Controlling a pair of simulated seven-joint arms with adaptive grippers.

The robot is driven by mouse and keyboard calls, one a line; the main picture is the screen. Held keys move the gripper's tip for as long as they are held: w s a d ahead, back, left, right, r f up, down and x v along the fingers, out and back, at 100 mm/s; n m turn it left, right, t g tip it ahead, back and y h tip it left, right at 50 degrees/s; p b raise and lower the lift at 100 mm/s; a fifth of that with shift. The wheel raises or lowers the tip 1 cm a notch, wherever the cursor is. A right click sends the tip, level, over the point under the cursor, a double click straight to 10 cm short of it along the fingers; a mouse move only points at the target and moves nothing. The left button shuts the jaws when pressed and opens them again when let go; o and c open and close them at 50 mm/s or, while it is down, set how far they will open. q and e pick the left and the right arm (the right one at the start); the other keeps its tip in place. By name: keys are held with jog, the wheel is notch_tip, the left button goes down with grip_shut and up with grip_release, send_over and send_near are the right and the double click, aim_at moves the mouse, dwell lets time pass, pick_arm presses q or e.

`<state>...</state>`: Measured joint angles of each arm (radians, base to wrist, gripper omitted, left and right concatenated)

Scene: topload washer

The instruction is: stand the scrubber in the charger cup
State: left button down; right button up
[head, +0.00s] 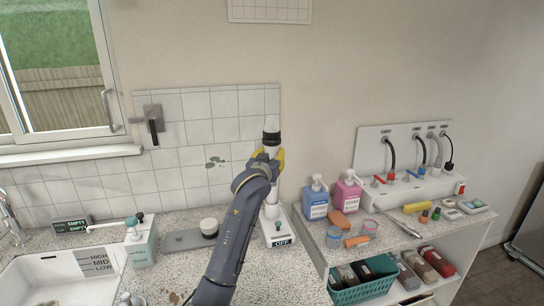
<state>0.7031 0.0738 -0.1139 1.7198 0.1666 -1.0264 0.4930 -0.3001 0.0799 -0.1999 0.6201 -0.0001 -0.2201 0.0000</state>
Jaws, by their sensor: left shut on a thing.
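A pale upright part (271,207) rises from the stand. My wrist and forearm cover part of the space beneath the gripper, so I cannot tell whether the scrubber's lower end touches the cup. My right gripper is out of view.
A soap bottle (140,242) and sink (75,280) are further left. Blue (315,201) and pink (346,192) pump bottles stand to the right, beside small items. The tiled wall (195,165) is behind.

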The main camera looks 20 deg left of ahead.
pick_arm(q)
jog(key=shift+f, duration=1.1)
dwell(0.8)
